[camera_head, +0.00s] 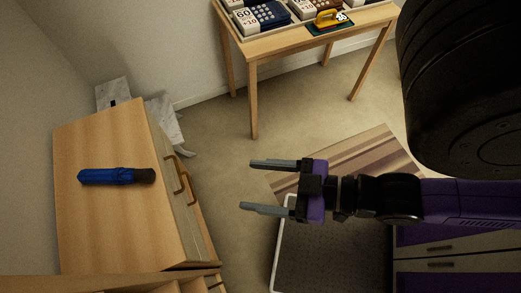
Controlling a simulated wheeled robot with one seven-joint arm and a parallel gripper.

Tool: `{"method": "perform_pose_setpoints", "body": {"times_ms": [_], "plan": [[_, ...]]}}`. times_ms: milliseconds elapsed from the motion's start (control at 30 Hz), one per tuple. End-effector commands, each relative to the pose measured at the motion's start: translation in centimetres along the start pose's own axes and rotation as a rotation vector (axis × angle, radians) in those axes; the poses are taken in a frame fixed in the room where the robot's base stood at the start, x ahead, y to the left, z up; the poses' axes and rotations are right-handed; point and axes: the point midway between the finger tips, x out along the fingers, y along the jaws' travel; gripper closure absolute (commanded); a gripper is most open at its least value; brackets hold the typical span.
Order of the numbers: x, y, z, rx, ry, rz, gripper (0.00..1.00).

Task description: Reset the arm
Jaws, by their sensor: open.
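My gripper (262,187) is in the middle of the head view, at the end of my purple and black arm, which comes in from the right. Its two grey fingers point left and stand apart with nothing between them. No suitcase can be made out for sure; a dark grey textured panel with a white rim (335,250) lies below my gripper, partly hidden by the arm.
A wooden cabinet (90,225) stands at left, with a folded blue umbrella (112,176) on top. A wooden table (300,38) at the back holds calculators (262,17) and a yellow-handled tool (330,18). A striped rug (375,150) lies behind my arm.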

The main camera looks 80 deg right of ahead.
Motion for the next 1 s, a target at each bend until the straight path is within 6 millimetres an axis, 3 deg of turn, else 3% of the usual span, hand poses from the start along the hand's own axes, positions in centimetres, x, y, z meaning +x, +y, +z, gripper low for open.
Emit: {"method": "perform_pose_setpoints", "body": {"times_ms": [300,500,1000], "plan": [[-0.3,0.0,-0.2,0.006,0.002,0.000,0.32],[0.2,0.0,1.6,0.006,0.001,0.000,0.32],[0.2,0.0,1.6,0.006,0.001,0.000,0.32]]}}
